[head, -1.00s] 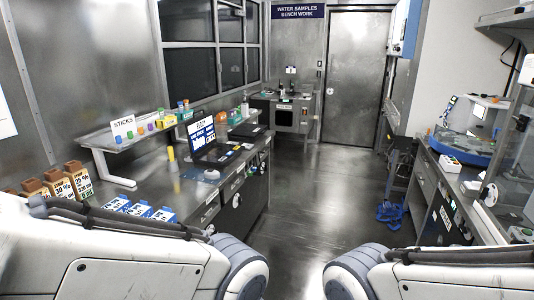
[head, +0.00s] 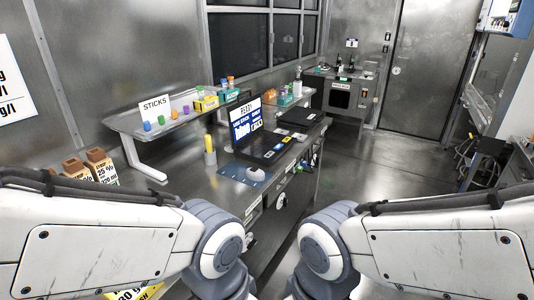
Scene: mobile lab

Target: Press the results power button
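A laptop (head: 262,138) stands open on the left bench, with large text and blocks on its lit screen. I cannot make out a results power button in the head view. My two arms come in from the lower left and lower right. Their grippers are out of the picture, so I cannot see what they hold. The near part of the bench is partly hidden behind my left arm.
A mouse (head: 256,174) lies beside the laptop. A raised shelf (head: 130,122) with a STICKS sign (head: 155,108) and small coloured items stands behind. Brown-topped cartons (head: 100,166) stand at the left. Open floor (head: 365,160) lies right of the bench.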

